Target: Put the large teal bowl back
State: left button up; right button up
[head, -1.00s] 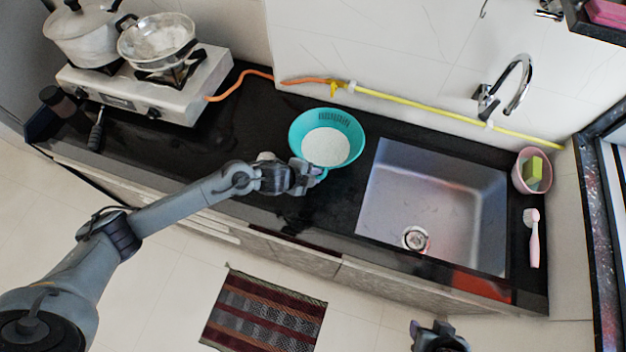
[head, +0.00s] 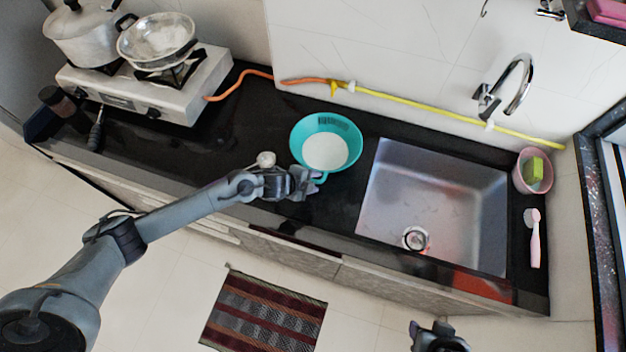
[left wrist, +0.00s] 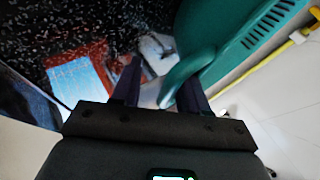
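The large teal bowl (head: 349,163) stands on the dark counter between the stove and the sink, in the head view. Its inside bottom looks white. In the left wrist view, its wall (left wrist: 225,30) fills the top right. Its loop handle (left wrist: 184,74) reaches down between the fingers, overlapping the right-hand finger. My left gripper (head: 318,183) is at the handle on the bowl's front side. In the left wrist view its fingers (left wrist: 160,85) stand apart, with a gap beside the handle. My right gripper (head: 432,332) is low in the head view, away from the counter; its opening is unclear.
The sink (head: 430,195) is right of the bowl. A stove (head: 150,85) with a pot and pan is at the left. A yellow hose (head: 440,114) runs along the wall. A small pale round object (head: 265,159) is just behind my left arm. Counter left of the bowl is mostly clear.

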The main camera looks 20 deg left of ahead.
pick_arm(q)
jog(key=shift+r, duration=0.1)
jog(key=p+v, duration=0.1)
jog(key=v, duration=1)
jog(key=s+d+r+n+y, duration=0.2)
jog(key=s+d+r+n, duration=0.1)
jog(key=s+d+n, duration=0.4)
jog(key=s+a+n+g+y, duration=0.1)
jog(key=s+a+n+g, duration=0.1)
jog(key=s, duration=0.5)
jog(key=s+a+n+g+y, duration=0.1)
jog(key=s+a+n+g, duration=0.1)
jog(key=s+a+n, duration=0.2)
jog(key=s+n, duration=0.3)
jog(key=shift+a+r, duration=0.3)
jog(key=shift+r, duration=0.05)
notch_tip(320, 180, up, 20)
jog(key=p, duration=2)
jog(key=shift+f, duration=0.2)
